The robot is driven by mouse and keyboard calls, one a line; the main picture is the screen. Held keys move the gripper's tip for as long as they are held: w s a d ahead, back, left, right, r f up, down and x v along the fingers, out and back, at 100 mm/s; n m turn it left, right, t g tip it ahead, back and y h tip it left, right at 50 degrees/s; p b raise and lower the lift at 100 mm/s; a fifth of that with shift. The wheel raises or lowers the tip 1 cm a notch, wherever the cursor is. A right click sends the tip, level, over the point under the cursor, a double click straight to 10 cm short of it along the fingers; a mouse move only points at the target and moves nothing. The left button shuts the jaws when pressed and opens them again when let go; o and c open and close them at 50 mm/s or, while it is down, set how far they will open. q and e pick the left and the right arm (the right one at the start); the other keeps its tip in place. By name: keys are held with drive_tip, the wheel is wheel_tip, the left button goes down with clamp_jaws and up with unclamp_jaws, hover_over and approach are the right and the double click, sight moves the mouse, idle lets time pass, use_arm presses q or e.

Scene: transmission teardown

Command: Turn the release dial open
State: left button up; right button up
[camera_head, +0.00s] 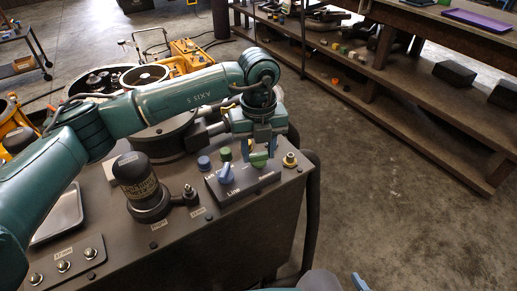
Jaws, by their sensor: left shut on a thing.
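A dark control box (238,188) sits on the workbench top, with a white label reading "LINK" on its front. A blue dial (226,174) is on its left part and a green dial (259,160) on its right part. A second label near the green dial is too small to read. My left gripper (259,153) points down over the box, its blue fingers on both sides of the green dial, shut on it. My right arm shows only at the bottom edge, with a blue tip (360,283) that may be part of its gripper; its jaws cannot be made out.
A dark cylindrical device (140,185) stands left of the box. A metal tray (62,215) lies at left. Open floor is to the right, below a wooden shelf (400,90).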

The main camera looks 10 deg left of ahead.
sight(258, 154)
use_arm(q)
drive_tip(key=shift+r, duration=0.1)
idle(0.3)
drive_tip(key=o, duration=1)
wheel_tip(258, 154, up, 13)
drive_tip(key=shift+r+b, duration=0.1)
drive_tip(key=shift+b, duration=0.4)
